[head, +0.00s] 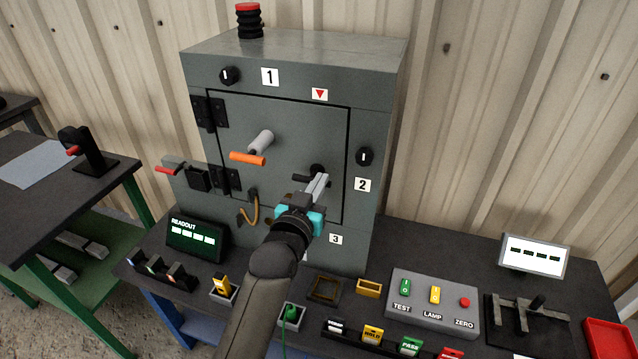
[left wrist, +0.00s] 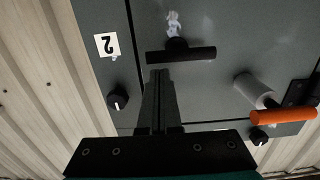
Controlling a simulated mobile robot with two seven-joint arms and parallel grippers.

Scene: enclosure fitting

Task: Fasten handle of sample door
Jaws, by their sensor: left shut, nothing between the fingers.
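The sample door (head: 240,115) is a grey panel on the front of the grey cabinet, hinged at its left, and appears to sit in its frame. Its black bar handle (head: 300,178) is near the right edge, partly hidden by my left gripper (head: 320,180). In the left wrist view, which is turned over, the handle (left wrist: 190,54) lies crosswise just beyond the fingertips of my left gripper (left wrist: 159,76). The fingers are shut and empty; I cannot tell whether they touch the handle. My right gripper is not in view.
An orange-gripped lever (head: 248,159) juts from the door left of my gripper. Black knobs (head: 365,156) sit on the cabinet. The bench below holds a readout (head: 195,239), a button box (head: 433,302) and several small items. A red tray (head: 608,338) stands at right.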

